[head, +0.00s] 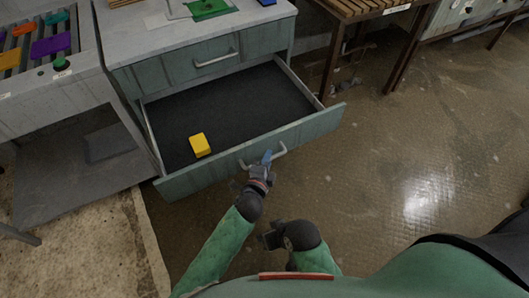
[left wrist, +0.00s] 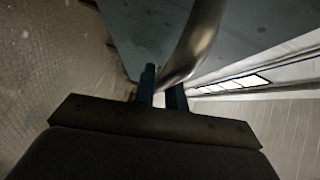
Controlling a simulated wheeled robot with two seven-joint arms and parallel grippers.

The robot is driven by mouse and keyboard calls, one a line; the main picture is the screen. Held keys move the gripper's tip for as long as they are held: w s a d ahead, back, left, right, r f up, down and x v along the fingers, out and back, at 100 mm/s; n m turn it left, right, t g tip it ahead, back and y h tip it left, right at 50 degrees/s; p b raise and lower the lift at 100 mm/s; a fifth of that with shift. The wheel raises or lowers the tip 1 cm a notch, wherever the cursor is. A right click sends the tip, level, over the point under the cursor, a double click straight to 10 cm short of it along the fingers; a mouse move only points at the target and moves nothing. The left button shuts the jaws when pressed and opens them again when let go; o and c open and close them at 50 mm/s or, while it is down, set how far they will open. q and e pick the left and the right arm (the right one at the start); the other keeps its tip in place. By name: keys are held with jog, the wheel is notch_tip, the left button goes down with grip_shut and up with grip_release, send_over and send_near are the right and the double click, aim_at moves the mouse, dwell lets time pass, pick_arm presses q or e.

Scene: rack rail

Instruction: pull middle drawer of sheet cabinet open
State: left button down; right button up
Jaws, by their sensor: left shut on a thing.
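The grey-green sheet cabinet (head: 125,78) stands ahead of me with its top drawer (head: 180,70) closed. The drawer below it (head: 215,168) is pulled far out, showing a dark inner floor. A yellow block (head: 200,145) lies inside that drawer. My left gripper (head: 266,158) is at the drawer's metal handle (head: 281,150), shut on it. In the left wrist view, the handle bar (left wrist: 198,45) runs between the blue fingers (left wrist: 162,90). My right gripper (head: 268,239) is low in front of the drawer, away from the cabinet; its fingers are not clear.
A grey table (head: 90,88) with coloured pieces stands at the left. A wooden slatted bench (head: 350,8) is at the back right. A green sheet (head: 208,8) lies on the cabinet top. The floor (head: 430,150) right of the drawer is clear.

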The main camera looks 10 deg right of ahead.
dwell(0.3)
pick_arm(q)
jog(key=c, duration=1.5)
grip_release()
jog(key=shift+o, duration=0.2)
jog(key=v, duration=0.8)
jog(key=shift+b, duration=0.45)
pick_arm(e)
jog(key=f, duration=0.4)
jog(key=shift+w+a+f, duration=0.15)
jog(key=shift+w+a, duration=0.05)
jog(key=shift+w, duration=0.1)
jog(key=shift+r+t, duration=0.3)
